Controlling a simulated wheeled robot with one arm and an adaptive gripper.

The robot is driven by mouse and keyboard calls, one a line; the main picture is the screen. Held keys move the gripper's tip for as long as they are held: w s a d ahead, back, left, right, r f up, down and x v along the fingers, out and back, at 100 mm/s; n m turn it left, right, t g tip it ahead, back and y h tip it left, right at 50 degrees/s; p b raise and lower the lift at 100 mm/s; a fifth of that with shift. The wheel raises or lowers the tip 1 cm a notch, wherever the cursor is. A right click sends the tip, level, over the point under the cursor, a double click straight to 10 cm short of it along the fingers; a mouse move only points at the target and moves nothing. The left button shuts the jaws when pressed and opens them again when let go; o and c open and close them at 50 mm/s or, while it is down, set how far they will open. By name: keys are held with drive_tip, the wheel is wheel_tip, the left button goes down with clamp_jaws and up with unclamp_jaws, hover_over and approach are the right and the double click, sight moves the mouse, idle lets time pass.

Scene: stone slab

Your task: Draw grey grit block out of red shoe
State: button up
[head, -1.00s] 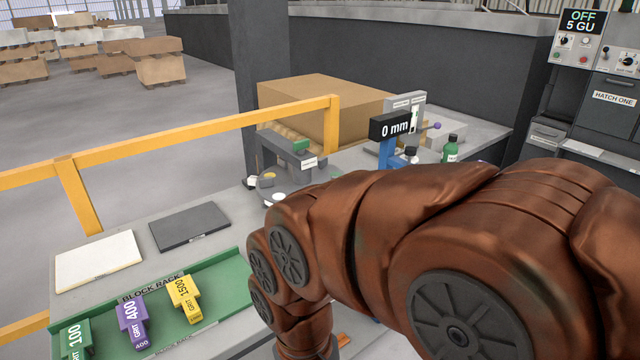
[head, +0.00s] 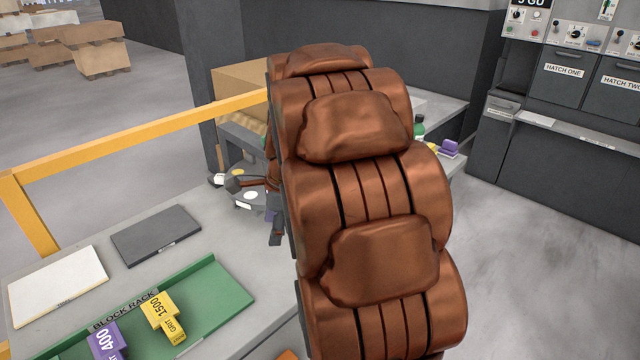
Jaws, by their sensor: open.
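My gripper (head: 275,232) shows only in part, as small dark pieces at the left edge of my copper-coloured arm. It is open, beside a low round dark holder with pale discs (head: 248,197) on the bench. I cannot make out the grey grit block or the red shoe; my arm covers much of the bench's middle. A small orange piece (head: 287,354) shows at the bottom edge, too cut off to identify.
The green block rack (head: 222,288) holds a yellow 1500 block (head: 164,318) and a purple 400 block (head: 105,341). A dark plate (head: 156,236) and a white plate (head: 58,287) lie behind it. A yellow rail (head: 130,138) runs along the bench. Hatch cabinets stand right.

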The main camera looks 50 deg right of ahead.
drive_tip(key=w+d+f+m+t+h, duration=0.1)
drive_tip(key=w+d+m, duration=0.1)
drive_tip(key=d+m, duration=0.55)
drive_tip(key=w+d+m+t, duration=0.15)
drive_tip(key=d+m, duration=0.25)
drive_tip(key=d, duration=0.7)
drive_tip(key=shift+d+p+x, duration=0.2)
drive_tip(key=shift+p+x, duration=1.1)
drive_tip(key=shift+x, duration=2.55)
drive_tip(key=shift+s, duration=0.1)
clamp_jaws()
